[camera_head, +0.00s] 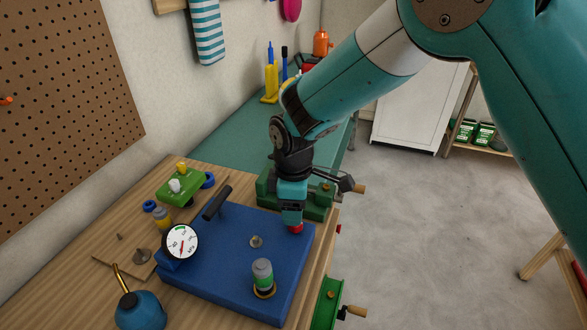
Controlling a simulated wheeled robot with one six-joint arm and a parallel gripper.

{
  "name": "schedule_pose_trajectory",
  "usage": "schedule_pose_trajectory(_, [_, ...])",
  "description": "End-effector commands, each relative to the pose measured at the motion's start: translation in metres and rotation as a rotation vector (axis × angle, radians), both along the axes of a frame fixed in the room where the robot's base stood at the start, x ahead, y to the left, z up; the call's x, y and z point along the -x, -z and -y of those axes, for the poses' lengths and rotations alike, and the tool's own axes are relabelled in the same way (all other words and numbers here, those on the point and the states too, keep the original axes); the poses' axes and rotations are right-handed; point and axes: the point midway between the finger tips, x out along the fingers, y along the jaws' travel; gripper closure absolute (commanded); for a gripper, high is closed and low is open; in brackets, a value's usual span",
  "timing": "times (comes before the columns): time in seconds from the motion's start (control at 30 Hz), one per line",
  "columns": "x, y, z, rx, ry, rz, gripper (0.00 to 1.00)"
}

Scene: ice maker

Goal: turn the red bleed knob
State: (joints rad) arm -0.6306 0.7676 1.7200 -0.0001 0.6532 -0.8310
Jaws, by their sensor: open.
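The red bleed knob (296,228) sits near the far right corner of a blue base block (215,268) on the wooden bench. Only its lower part shows. My gripper (293,217) points down directly over the knob, with its fingers at or around the knob's top. The gripper is open; the fingertips hide most of the knob, and I cannot tell whether they touch it. A round white gauge (182,241) with a red needle stands at the block's left edge.
A grey-green cylinder (263,276), a small brass fitting (256,241) and a black handle (217,203) are on the block. A blue oil can (140,309) stands front left. A green vise (318,205) is just behind my gripper.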

Motion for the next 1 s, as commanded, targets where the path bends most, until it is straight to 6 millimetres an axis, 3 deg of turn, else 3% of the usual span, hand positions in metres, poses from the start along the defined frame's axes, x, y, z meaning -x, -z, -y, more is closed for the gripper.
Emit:
schedule_pose_trajectory(0.3, [-0.001,-0.081,-0.001,-0.003,-0.001,0.005,0.39])
schedule_pose_trajectory(0.5, [0.0,-0.115,-0.001,-0.003,-0.001,0.003,0.39])
schedule_pose_trajectory(0.7, [0.0,-0.127,0.0,-0.002,-0.001,0.001,0.39])
schedule_pose_trajectory(1.0, [0.0,-0.128,0.001,-0.002,0.001,0.001,0.39])
